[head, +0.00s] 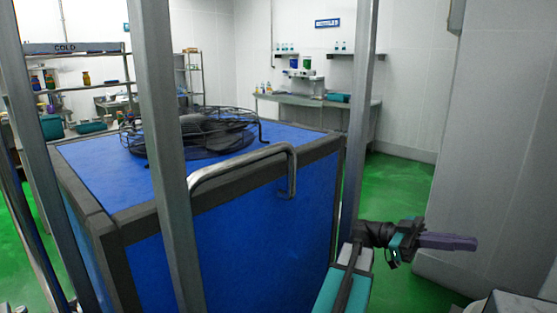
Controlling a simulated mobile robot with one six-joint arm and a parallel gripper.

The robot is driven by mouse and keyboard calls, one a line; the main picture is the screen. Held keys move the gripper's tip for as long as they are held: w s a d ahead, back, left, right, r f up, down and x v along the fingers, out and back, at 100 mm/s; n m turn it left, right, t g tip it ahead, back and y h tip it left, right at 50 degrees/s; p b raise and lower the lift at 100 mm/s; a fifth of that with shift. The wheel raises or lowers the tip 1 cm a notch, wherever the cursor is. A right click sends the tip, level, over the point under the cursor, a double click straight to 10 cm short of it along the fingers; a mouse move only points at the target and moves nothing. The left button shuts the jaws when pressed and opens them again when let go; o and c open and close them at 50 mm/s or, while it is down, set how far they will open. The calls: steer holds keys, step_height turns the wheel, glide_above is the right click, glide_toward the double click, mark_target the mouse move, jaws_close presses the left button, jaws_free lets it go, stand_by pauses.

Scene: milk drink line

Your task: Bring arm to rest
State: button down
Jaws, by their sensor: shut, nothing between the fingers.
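My arm reaches in from the bottom right of the head view, with a teal link, a dark wrist and teal parts near its end. My gripper (449,242) points to the right at the arm's end. Its dull purple fingers lie together with no gap between them, and nothing is held. It is in the air, between the blue box and the grey wall panel at the right. The arm is bent and touches nothing that I can see.
A large blue box (260,235) with a fan (195,137) on top and a bent metal handle (245,165) fills the middle. Grey upright posts (165,150) stand close in front. A bench (330,102) and shelves (85,88) stand behind. Green floor (400,190) is clear at the right.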

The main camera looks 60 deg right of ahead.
steer(key=shift+r+p, duration=0.8)
steer(key=shift+r, duration=0.35)
steer(key=shift+r+p, duration=0.55)
steer(key=shift+s, duration=0.45)
